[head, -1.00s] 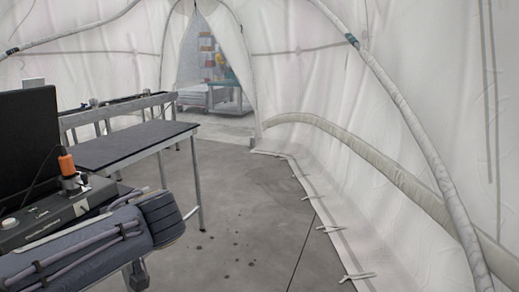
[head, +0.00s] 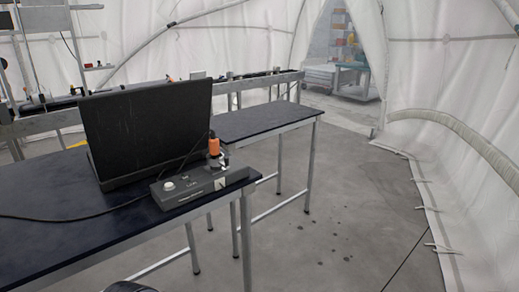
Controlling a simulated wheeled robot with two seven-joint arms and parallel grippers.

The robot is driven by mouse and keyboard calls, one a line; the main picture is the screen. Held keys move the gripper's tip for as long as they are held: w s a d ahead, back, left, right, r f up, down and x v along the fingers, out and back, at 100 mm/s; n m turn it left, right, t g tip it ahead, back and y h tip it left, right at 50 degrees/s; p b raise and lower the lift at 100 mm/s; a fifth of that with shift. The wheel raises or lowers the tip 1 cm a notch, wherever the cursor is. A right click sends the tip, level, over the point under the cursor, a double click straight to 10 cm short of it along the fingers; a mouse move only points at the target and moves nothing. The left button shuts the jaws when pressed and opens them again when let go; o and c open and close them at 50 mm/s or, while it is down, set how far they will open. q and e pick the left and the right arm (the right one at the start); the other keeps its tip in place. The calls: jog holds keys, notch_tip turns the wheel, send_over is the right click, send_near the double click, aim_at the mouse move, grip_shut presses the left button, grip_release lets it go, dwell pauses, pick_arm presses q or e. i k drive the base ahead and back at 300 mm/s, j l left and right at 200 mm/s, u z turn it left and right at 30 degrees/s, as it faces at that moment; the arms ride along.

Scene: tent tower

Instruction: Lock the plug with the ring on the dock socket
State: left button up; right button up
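The orange plug (head: 213,146) stands upright at the right end of the grey dock (head: 192,187), with a black cable running from it. A metallic collar at the plug's foot (head: 216,160) may be the ring and socket; at this size I cannot tell whether it is locked. The dock lies near the right front corner of the dark table. Neither gripper shows. Only a dark piece, probably part of my arm, shows at the bottom edge.
A large black case or screen (head: 147,130) stands on the table (head: 75,215) behind the dock. A second dark table (head: 262,121) stands behind it. Open floor (head: 335,225) lies to the right, up to the tent wall (head: 460,110).

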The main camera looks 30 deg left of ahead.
aim_at(219, 159)
jog(key=u, duration=1.25)
